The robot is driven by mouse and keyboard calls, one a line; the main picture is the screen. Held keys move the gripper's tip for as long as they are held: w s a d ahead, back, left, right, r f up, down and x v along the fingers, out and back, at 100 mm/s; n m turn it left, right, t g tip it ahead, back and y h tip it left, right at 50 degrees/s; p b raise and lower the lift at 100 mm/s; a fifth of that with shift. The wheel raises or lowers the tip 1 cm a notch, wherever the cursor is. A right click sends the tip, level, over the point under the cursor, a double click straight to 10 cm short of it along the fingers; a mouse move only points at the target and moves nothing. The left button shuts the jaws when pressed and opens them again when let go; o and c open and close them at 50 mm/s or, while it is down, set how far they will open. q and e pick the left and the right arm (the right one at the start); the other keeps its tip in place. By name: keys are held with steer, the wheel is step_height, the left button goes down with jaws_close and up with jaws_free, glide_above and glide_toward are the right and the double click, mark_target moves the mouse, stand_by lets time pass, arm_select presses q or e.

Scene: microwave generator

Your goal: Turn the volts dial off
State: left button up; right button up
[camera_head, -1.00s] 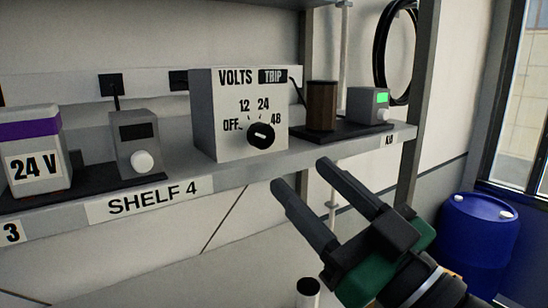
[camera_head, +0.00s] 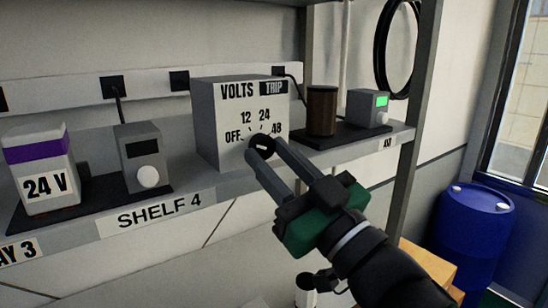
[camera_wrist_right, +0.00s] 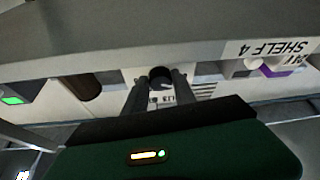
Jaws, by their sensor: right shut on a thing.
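The volts dial (camera_head: 262,142) is a round black knob with a white mark, on the front of a white-grey box (camera_head: 212,130) labelled VOLTS and TRIP. Around it are printed OFF, 12, 24 and 48. My right gripper (camera_head: 264,147) is shut on the dial, one finger on each side. In the wrist view the dial (camera_wrist_right: 160,76) sits between the tips of my right gripper (camera_wrist_right: 159,80). The fingers partly cover the dial, and I cannot tell exactly where its mark points. My left gripper is not in view.
On the shelf stand a grey unit with a white knob (camera_head: 143,165) and a 24 V block (camera_head: 42,180) to the left. A brown cylinder (camera_head: 321,110) and a unit with a green display (camera_head: 367,107) are on the right. A shelf post (camera_head: 410,130) and blue barrel (camera_head: 475,235) stand further right.

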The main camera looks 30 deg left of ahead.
jaws_close()
steer(key=shift+w+n, duration=0.1)
steer(key=shift+n, duration=0.4)
steer(key=o, duration=0.9)
jaws_free()
steer(key=shift+w+a, duration=0.15)
steer(key=shift+a+f, duration=0.1)
